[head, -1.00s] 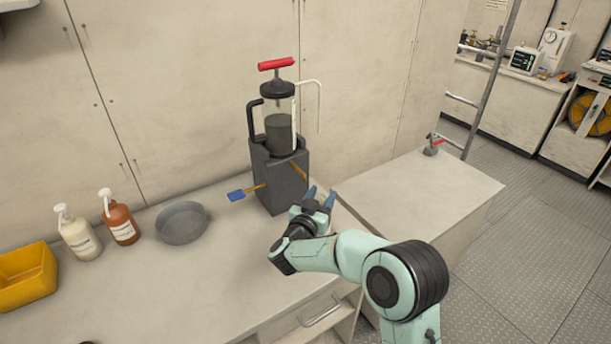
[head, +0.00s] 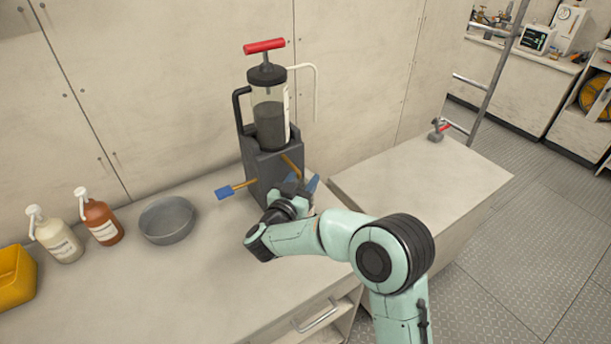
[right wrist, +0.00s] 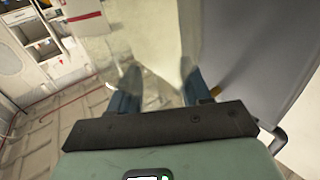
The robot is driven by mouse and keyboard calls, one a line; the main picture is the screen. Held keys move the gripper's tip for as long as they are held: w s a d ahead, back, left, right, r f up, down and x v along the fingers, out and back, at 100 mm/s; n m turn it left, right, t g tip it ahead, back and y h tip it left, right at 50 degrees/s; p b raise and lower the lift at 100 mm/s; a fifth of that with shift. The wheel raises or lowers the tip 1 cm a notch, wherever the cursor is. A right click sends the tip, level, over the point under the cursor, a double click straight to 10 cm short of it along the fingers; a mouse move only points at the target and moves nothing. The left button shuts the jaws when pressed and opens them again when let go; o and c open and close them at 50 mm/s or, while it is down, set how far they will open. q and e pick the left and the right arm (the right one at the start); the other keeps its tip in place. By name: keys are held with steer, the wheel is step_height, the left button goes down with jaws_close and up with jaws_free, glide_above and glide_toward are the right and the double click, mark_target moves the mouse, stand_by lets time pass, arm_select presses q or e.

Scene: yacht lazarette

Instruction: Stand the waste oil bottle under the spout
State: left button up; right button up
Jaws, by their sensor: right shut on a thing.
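A dark grey stand (head: 263,178) on the counter carries a clear cylinder of dark fluid (head: 270,120) with a red T-handle (head: 264,46). A brass-brown spout (head: 292,165) slants from the stand's right side. My right gripper (head: 302,184) is just in front of the stand, below the spout. In the right wrist view my right gripper (right wrist: 160,88) is shut on a pale, see-through thing, which I take to be the waste oil bottle (right wrist: 152,50). Its outline is unclear there, and the head view does not show it clearly. My left gripper is out of view.
A rod with a blue paddle (head: 223,192) sticks out left of the stand. A grey bowl (head: 167,220), a brown pump bottle (head: 101,217), a cream pump bottle (head: 55,236) and a yellow bin (head: 15,276) stand further left. The counter (head: 200,285) is clear in front.

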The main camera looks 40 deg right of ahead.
steer(key=shift+s, duration=0.15)
steer(key=shift+w+a, duration=0.15)
steer(key=shift+w, duration=0.1)
steer(key=shift+s+f, duration=0.1)
steer(key=o, duration=1.4)
steer(key=shift+c, duration=0.2)
steer(key=b+v, duration=0.1)
steer(key=v, duration=1.1)
